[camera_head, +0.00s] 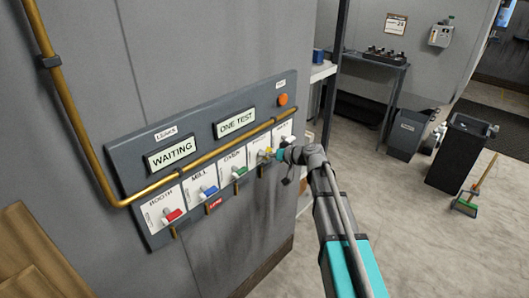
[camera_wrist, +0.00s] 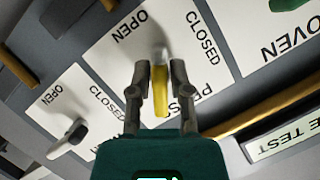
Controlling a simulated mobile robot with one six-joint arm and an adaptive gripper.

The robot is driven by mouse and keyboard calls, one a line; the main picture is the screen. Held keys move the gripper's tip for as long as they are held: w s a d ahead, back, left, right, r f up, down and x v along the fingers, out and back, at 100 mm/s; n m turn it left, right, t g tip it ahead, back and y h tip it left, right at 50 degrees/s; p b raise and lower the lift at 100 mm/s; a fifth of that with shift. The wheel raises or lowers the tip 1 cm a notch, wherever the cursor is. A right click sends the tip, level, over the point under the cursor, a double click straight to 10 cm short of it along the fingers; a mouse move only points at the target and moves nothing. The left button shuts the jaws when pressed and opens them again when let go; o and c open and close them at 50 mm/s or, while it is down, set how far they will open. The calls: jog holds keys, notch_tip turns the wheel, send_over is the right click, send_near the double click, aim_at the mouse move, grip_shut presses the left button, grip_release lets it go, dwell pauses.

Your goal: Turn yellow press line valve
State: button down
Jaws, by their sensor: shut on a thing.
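The yellow press line valve handle (camera_head: 266,153) sits on a white plate toward the right end of the grey wall panel (camera_head: 146,236). In the wrist view the yellow handle (camera_wrist: 160,92) extends down the picture from a pale pivot. Its plate (camera_wrist: 120,62) reads OPEN at left and CLOSED at right, with the line's name partly hidden by a finger. My gripper (camera_wrist: 160,88) has one finger on each side of the handle, shut on it. In the head view my gripper (camera_head: 281,154) reaches the valve from the right and hides part of it.
Red (camera_head: 174,215), blue (camera_head: 208,191) and green (camera_head: 239,172) valve handles line the panel to the left. A brass pipe (camera_head: 215,153) runs just above the valves. A shelf (camera_head: 322,72) stands beyond the panel.

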jog(key=n+t+h, duration=0.1)
jog(key=n, duration=0.1)
jog(key=shift+s+d+n+p, duration=0.1)
jog(key=shift+s+n+p, duration=0.05)
jog(key=shift+n+p, duration=0.2)
jog(key=shift+n+t+h, duration=0.6)
jog(key=shift+n, duration=0.25)
jog(key=c, duration=0.7)
grip_release()
